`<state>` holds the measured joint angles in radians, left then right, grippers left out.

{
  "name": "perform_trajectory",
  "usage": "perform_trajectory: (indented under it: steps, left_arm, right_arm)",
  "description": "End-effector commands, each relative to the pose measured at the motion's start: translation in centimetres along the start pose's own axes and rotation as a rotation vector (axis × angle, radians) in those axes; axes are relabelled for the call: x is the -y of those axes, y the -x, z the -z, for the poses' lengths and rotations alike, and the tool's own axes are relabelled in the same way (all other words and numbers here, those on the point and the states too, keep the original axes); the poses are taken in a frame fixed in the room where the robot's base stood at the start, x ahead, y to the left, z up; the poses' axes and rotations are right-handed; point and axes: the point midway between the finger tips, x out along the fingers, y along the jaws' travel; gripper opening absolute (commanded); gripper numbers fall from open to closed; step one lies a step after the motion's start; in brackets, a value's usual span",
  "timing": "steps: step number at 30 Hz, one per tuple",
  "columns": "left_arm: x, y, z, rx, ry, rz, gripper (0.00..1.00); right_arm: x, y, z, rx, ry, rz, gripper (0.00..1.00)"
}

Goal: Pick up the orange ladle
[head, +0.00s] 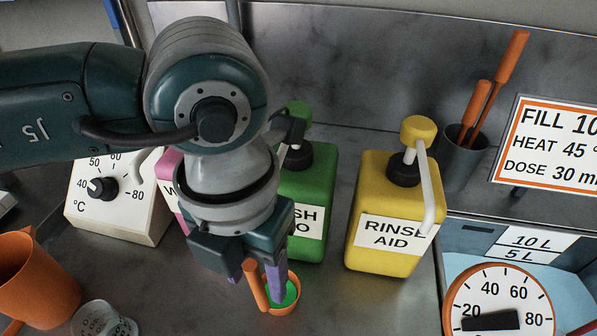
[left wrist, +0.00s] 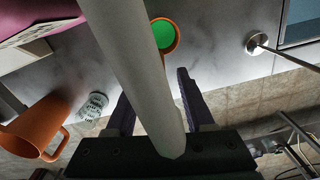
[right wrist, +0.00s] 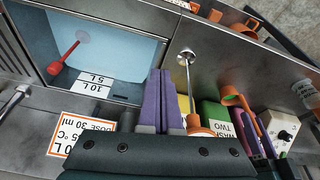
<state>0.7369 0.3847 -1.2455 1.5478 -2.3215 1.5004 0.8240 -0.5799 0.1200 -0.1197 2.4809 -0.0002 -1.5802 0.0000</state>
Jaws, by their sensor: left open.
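In the head view a small orange cup (head: 284,308) holding green liquid stands on the steel counter, with an upright orange handle (head: 255,284) at its left side; it looks like the ladle. My left gripper (head: 262,278) is open, points down and reaches this cup, overlapping it in the picture. Whether a finger touches it I cannot tell.
Green (head: 315,190) and yellow (head: 375,220) pump bottles stand behind the cup. A white temperature dial box (head: 120,205) and orange jug (head: 35,280) are to the left. A grey holder with orange-handled tools (head: 463,158) and a blue-lined basin (head: 470,240) lie right.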

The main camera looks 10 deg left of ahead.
Motion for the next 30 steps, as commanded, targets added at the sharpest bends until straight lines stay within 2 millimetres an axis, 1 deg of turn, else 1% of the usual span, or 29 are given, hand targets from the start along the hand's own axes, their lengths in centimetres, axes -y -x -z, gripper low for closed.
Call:
perform_trajectory:
  steps: [1, 3, 9, 23, 30]
  left_arm:
    - [-0.01, -0.49, 0.04, -0.002, 0.0, -0.001, 0.53]
    - [0.0, -0.78, 0.01, 0.0, -0.001, 0.0, 0.53]
    - [0.01, -0.8, 0.0, 0.001, -0.002, 0.001, 0.52]
    - [0.01, -0.76, -0.01, 0.0, -0.001, 0.001, 0.01]
    - [0.01, -0.75, -0.01, 0.001, -0.001, 0.001, 0.0]
  right_arm:
    - [0.0, -0.04, -0.03, 0.0, 0.0, 0.0, 0.0]
    - [-0.01, -0.04, -0.03, 0.001, 0.0, 0.0, 0.0]
    - [0.0, -0.06, -0.05, 0.001, 0.0, 0.0, 0.0]
    - [0.01, -0.07, -0.07, 0.002, 0.001, 0.0, 0.0]
    - [0.01, -0.07, -0.08, 0.002, 0.001, 0.0, 0.0]
